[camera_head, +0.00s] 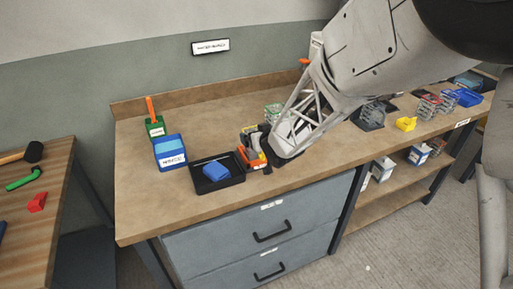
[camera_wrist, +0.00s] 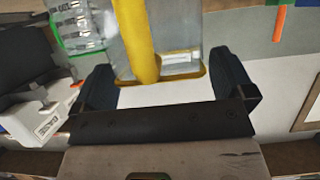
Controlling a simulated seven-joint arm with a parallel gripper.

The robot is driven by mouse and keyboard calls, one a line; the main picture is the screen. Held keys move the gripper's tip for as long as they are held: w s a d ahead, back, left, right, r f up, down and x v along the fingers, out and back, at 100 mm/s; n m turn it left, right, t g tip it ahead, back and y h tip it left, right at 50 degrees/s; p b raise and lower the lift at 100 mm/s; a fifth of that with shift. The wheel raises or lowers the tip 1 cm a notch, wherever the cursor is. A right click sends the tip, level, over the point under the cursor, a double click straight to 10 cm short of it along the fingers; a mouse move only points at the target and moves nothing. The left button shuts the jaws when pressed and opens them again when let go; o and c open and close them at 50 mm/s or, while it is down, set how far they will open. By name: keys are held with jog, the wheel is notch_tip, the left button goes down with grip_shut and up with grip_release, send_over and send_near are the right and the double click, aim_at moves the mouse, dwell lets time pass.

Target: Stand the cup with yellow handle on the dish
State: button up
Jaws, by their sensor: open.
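The cup with yellow handle (camera_wrist: 190,35) shows close up in the wrist view, pale grey with a yellow strip and yellow rim edge. My gripper (camera_wrist: 164,90) is open, with one dark finger on each side of the cup's near edge; contact cannot be told. In the head view, my gripper (camera_head: 268,150) is low over the bench beside a small yellow and pale thing (camera_head: 255,141), which seems to be the cup, partly hidden. I cannot tell which thing is the dish.
A blue box (camera_head: 169,150) and a green holder with an orange tool (camera_head: 155,125) stand at the left. An orange box (camera_head: 262,168) sits close by my gripper. The bench's front left is clear.

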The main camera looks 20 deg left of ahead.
jog(key=shift+c, duration=0.2)
jog(key=c, duration=1.1)
jog(key=shift+c, duration=0.3)
jog(key=shift+r, duration=0.2)
jog(key=r, duration=0.3)
jog(key=shift+s+d+r, duration=0.15)
jog(key=shift+s+d, duration=0.1)
jog(key=shift+s, duration=0.1)
jog(key=s+d+r, duration=0.1)
jog(key=s+d, duration=0.7)
jog(key=s, duration=0.4)
jog(key=shift+s+d+r, duration=0.15)
jog(key=shift+s+d, duration=0.1)
jog(key=shift+d, duration=0.05)
jog(key=shift+r, duration=0.1)
